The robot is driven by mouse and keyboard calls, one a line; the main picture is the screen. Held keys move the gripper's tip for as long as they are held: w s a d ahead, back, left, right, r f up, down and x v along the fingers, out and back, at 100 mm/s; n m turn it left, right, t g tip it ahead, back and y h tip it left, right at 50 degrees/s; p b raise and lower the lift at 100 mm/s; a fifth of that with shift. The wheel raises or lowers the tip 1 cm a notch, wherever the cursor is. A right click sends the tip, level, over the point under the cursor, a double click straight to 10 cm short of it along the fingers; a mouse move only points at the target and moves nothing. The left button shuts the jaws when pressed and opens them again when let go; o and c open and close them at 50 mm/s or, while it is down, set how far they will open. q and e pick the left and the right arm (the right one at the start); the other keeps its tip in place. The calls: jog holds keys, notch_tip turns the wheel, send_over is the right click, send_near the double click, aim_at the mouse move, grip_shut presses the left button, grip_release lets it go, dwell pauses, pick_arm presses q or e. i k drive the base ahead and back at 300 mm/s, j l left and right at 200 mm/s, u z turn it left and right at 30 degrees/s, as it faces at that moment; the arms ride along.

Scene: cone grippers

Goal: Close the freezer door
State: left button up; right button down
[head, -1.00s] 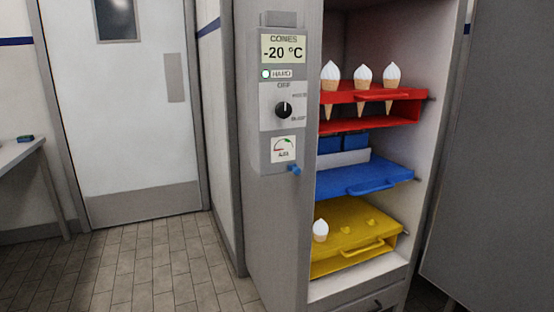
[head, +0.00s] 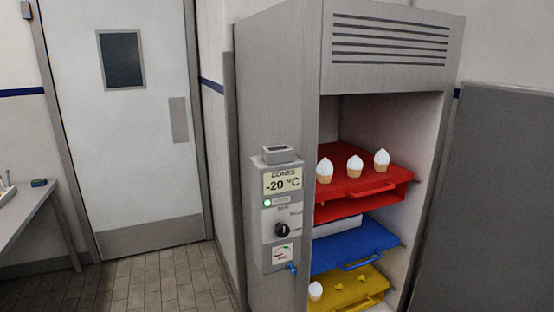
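The freezer (head: 275,110) is a tall grey cabinet in the middle right of the head view, and its front stands open. A large flat grey panel (head: 490,200) at the right edge looks like its door, swung wide open; its right part is cut off by the frame. Inside are a red tray (head: 345,182) with three white-topped cones (head: 355,167), a blue tray (head: 350,250) below it, and a yellow tray (head: 370,285) with one cone (head: 315,291) at the bottom. Neither of my grippers is in view.
A control panel (head: 281,215) reading -20 °C, with a dial and a small blue tap, sits on the freezer's left side. A closed white room door (head: 120,160) stands at the back left. A grey table (head: 30,215) is at the left edge. The tiled floor (head: 150,285) between is clear.

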aim_at(489, 247)
jog(key=l+u, duration=0.25)
jog(key=l, duration=1.5)
jog(key=l+z, duration=0.2)
jog(key=z, duration=0.2)
jog(key=i+l+z, duration=0.1)
jog(key=z, duration=0.3)
jog(key=i+l, duration=0.1)
jog(key=i, duration=0.4)
